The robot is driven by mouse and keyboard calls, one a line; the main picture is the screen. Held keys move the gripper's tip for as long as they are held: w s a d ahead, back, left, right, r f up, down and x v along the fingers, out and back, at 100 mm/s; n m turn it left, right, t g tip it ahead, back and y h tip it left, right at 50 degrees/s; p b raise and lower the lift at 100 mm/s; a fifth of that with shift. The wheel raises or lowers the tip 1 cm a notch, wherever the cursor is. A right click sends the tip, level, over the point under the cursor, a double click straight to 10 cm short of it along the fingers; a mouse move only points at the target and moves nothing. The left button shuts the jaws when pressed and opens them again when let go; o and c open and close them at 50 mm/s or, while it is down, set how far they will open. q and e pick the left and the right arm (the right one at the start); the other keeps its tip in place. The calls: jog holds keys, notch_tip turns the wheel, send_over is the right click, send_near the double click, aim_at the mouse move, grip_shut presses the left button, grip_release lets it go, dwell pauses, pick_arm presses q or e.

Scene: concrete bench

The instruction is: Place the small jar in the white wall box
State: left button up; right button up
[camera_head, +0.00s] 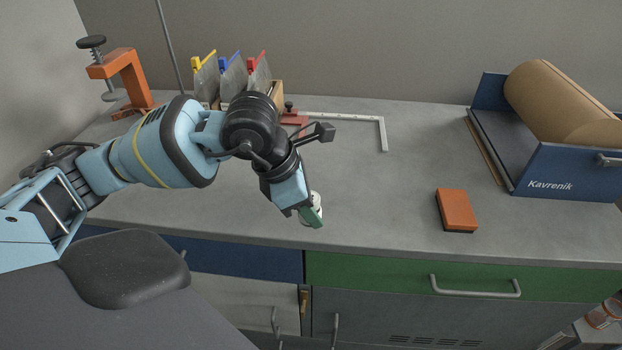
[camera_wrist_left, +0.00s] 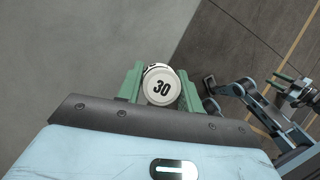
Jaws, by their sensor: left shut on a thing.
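The small jar (camera_wrist_left: 162,86) has a white round lid marked 30 and shows end-on in the left wrist view. My left gripper (camera_wrist_left: 160,88) is shut on it, with a green finger on each side. In the head view the left gripper (camera_head: 311,211) is over the front edge of the bench, fingers pointing down, and it mostly hides the jar (camera_head: 317,199). The white wall box is in neither view. Parts of my right arm (camera_wrist_left: 240,92) show at the right of the left wrist view; its finger state is unclear.
An orange clamp (camera_head: 128,72) stands at the back left of the bench (camera_head: 385,205). Dividers in a wooden rack (camera_head: 277,90) and a metal square (camera_head: 345,116) lie behind my arm. An orange block (camera_head: 457,208) and a blue roll holder (camera_head: 562,172) are right. The middle is clear.

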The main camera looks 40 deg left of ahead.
pick_arm(q)
jog(key=w+a, duration=0.2)
jog(key=w, duration=0.1)
jog(key=w+a+f, duration=0.1)
jog(key=w+a, duration=0.2)
jog(key=w, duration=0.1)
jog(key=w+a, duration=0.3)
jog(key=w, duration=0.1)
jog(key=shift+a+f+p, duration=0.15)
jog(key=shift+p, duration=0.25)
jog(key=shift+f, duration=0.1)
jog(key=shift+f, duration=1.7)
jog(key=shift+f, duration=0.15)
jog(key=o, duration=1)
